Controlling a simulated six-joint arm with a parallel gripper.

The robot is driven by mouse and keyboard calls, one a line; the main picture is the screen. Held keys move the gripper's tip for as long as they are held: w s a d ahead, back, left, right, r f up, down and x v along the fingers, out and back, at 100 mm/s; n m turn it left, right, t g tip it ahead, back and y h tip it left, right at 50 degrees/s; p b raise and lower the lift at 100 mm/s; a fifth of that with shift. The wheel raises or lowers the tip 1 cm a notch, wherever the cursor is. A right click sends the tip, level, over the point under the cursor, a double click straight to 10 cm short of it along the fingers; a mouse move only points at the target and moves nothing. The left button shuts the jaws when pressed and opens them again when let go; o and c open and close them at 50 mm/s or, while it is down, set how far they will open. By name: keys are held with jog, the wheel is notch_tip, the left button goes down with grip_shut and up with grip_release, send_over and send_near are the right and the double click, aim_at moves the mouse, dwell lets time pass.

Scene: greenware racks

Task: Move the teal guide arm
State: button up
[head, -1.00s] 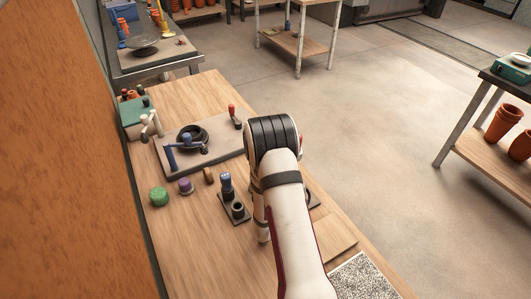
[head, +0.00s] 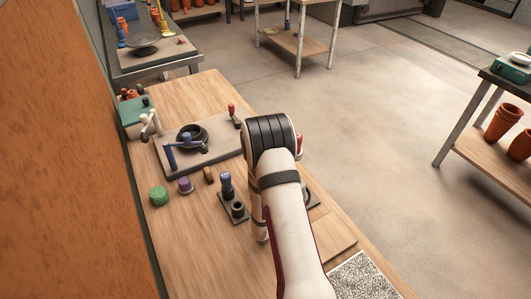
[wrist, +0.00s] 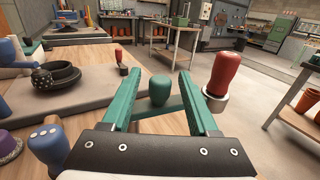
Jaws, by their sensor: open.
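The teal guide arm shows in the wrist view as a rounded teal knob (wrist: 158,91) on a flat teal bar (wrist: 163,119). My gripper (wrist: 160,80) has two long teal fingers. They stand wide apart, one on each side of the knob, with visible gaps between. A red knob (wrist: 224,74) on a metal collar stands just right of the right finger. In the head view my white arm hides the guide arm and my fingertips.
A grey slab (head: 215,159) at left carries a dark ring (head: 191,134), a blue arm (head: 170,156) and a red-handled part (head: 233,113). Nearby are a green knob (head: 159,196), a purple knob (head: 185,184) and a blue-topped stand (head: 227,185). Open floor lies right of the bench.

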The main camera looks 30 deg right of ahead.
jog(key=v, duration=1.2)
